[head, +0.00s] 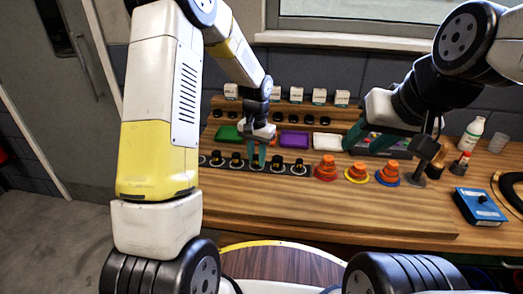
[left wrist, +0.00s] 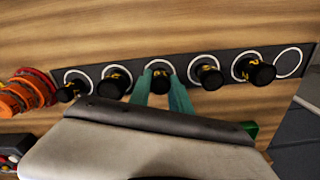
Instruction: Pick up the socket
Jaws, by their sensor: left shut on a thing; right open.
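Several black sockets with yellow marks stand in a row on a dark strip (left wrist: 185,74) with white rings. My left gripper (head: 256,160) points down at the row and is shut on the middle socket (left wrist: 160,79). In the left wrist view its teal fingers (left wrist: 161,98) sit on either side of that socket. The socket is at its ring; I cannot tell whether it is lifted. Other sockets (left wrist: 117,80) (left wrist: 208,74) stand close on both sides. My right gripper (head: 358,142) is open, over the bench near a white tray (head: 327,141).
Stacked orange parts on red, yellow and blue bases (head: 325,168) stand right of the strip. Green (head: 229,132) and purple (head: 294,140) trays lie behind it. A blue box (head: 479,206) and white bottle (head: 472,132) are at right. The front wood is clear.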

